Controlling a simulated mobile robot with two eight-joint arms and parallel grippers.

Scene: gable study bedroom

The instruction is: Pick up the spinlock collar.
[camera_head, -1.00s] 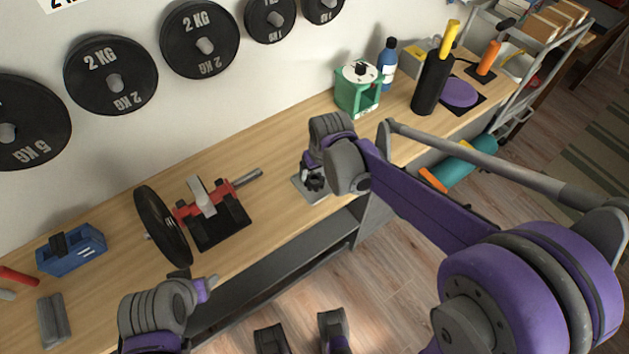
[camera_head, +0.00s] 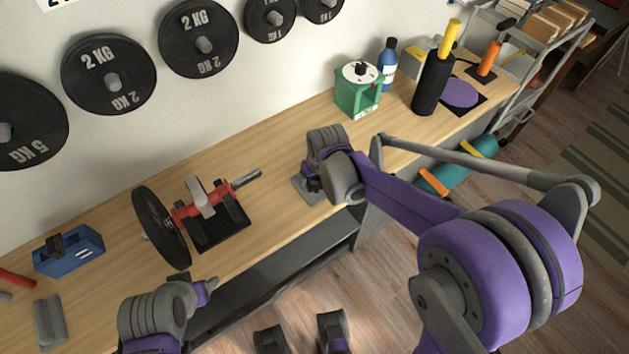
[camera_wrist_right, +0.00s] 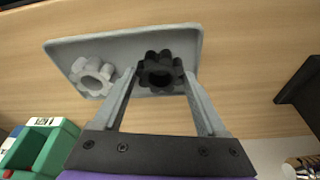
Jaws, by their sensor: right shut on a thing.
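The black star-shaped spinlock collar (camera_wrist_right: 160,71) sits between the two fingertips of my right gripper (camera_wrist_right: 158,80) in the right wrist view, at the near edge of a grey tray (camera_wrist_right: 120,46). My right gripper is shut on it. I cannot tell whether the collar still touches the tray. A second, light grey collar (camera_wrist_right: 92,76) lies on the tray just left of the fingers. In the head view, my right gripper (camera_head: 314,186) points down over the tray (camera_head: 303,195) and mostly hides the black collar. My left gripper (camera_head: 205,290) is by the bench's front edge; its jaw opening is unclear.
A red-and-black stand (camera_head: 218,228) holds a bar with a black plate (camera_head: 160,228) left of the tray. A green holder (camera_head: 358,98), blue bottle (camera_head: 388,64) and black cylinder (camera_head: 432,85) stand to the right. A blue caddy (camera_head: 68,252) is far left. Bench beside the tray is clear.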

